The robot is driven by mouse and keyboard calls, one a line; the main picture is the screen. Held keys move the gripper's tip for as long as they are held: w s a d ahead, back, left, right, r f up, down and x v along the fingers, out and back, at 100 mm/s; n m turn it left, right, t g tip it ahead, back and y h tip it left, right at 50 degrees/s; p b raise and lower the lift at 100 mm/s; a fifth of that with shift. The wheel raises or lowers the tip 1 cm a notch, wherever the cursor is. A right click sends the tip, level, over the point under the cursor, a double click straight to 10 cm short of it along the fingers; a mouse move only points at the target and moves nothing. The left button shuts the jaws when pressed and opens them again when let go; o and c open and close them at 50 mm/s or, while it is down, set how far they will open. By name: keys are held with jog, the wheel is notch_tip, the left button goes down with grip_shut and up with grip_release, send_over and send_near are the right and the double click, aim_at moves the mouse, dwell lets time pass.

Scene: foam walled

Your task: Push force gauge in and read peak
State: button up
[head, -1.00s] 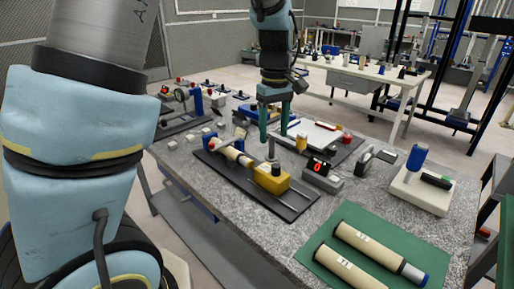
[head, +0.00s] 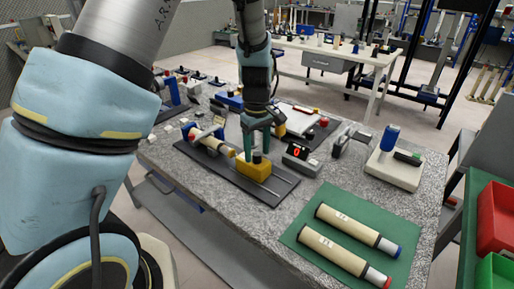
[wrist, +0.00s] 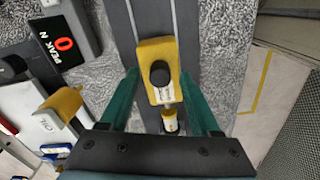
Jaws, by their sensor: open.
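The yellow force gauge (head: 253,171) with a black knob (head: 257,157) sits on a dark rail plate (head: 232,172) on the grey table. In the wrist view the gauge (wrist: 157,57) lies between the green fingers of my gripper (wrist: 160,82), which are open on either side of it; contact cannot be told. In the head view my gripper (head: 262,140) is directly over the gauge. A cream cylinder (head: 213,143) lies in line with the gauge on the same plate. The peak display (head: 297,152) shows a red 0, and its label PEAK N shows in the wrist view (wrist: 62,42).
A green mat (head: 300,232) with two cream tubes lies at the front right. A pale block with a blue-capped item (head: 393,172) stands at the right. Red and green bins (head: 496,220) are beyond the table's right edge. A white board (head: 297,122) lies behind the gauge.

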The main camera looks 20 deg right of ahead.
grip_shut()
dwell(0.6)
